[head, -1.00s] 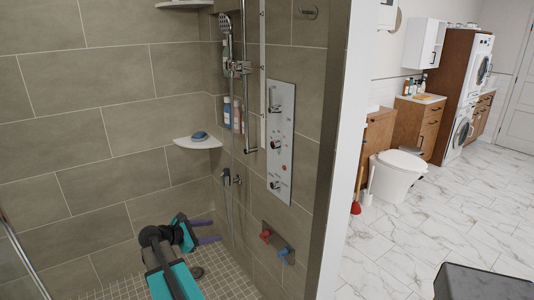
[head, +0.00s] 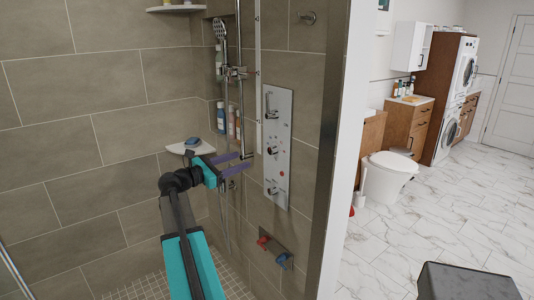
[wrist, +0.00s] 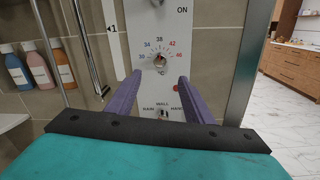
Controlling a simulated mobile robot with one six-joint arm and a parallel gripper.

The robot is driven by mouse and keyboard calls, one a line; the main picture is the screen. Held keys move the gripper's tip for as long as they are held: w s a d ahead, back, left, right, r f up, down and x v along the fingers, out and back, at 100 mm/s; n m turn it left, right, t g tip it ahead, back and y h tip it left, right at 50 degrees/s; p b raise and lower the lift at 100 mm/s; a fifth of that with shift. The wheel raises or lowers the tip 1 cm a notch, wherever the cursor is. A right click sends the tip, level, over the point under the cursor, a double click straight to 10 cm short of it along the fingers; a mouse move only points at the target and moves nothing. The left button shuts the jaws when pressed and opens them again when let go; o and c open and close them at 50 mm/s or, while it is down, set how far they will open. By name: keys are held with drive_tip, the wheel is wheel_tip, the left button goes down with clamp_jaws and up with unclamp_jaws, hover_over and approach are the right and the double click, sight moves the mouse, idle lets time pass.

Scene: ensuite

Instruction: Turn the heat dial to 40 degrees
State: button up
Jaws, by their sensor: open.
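The heat dial (wrist: 160,60) is a small round knob on a pale shower panel (wrist: 195,55), seen between and beyond my fingertips in the wrist view. Numbers 34, 38, 42 and others arc around it; its exact setting is too small to tell. In the head view the heat dial (head: 272,150) is the middle control of the panel (head: 280,125). My gripper (wrist: 159,77) is open and empty, its purple fingers on either side of the dial in the picture, apart from it. In the head view my gripper (head: 248,163) is left of the panel.
A vertical shower rail (head: 240,80) and bottles (head: 231,118) are left of the panel. A corner shelf (head: 191,147) holds a blue item. Red and blue taps (head: 264,242) are below. A lower selector (wrist: 163,111) is labelled wall, rain and hand. A glass edge stands right.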

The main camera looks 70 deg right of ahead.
sight(270, 151)
drive_tip(key=shift+s+d, duration=0.1)
drive_tip(key=shift+d, duration=0.05)
drive_tip(key=p+x, duration=0.3)
drive_tip(key=x, duration=1)
drive_tip(key=shift+s+d, duration=0.15)
drive_tip(key=shift+d, duration=0.05)
drive_tip(key=c, duration=1)
drive_tip(key=shift+f, duration=0.1)
drive_tip(key=shift+c, duration=0.2)
